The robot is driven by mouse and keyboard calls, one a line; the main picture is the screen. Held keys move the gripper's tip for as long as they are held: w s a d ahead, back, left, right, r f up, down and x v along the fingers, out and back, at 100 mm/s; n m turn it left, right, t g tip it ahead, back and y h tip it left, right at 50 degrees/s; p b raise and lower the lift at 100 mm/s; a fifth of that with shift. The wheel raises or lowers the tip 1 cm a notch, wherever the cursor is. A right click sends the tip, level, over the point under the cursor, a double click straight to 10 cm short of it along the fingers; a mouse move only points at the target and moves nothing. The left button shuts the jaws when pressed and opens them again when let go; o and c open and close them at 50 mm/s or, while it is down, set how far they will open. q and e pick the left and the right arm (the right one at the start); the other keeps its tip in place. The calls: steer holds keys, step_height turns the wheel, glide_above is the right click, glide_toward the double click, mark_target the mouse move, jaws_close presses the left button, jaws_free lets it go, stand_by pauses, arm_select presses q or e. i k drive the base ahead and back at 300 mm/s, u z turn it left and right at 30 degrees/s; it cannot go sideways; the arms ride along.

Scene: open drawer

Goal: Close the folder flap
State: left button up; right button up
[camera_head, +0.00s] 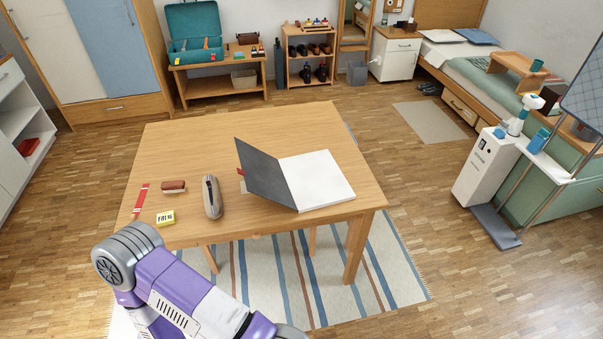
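The folder lies on the wooden table, right of its middle. Its dark grey flap (263,174) stands tilted up along the left side of the white inner part (318,179), which lies flat and uncovered. The flap is raised and leans to the left, away from the white part. A small red bit shows at the flap's left edge. A purple and grey link of my arm crosses the bottom left, in front of the table. Neither of my grippers is in view.
The back of the tabletop is clear. A striped rug (300,270) lies below.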

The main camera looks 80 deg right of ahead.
mark_target(263, 175)
steer(key=z, duration=2.55)
steer(key=k, duration=0.65)
steer(key=u, duration=0.25)
steer(key=i, duration=1.65)
steer(key=z, duration=0.6)
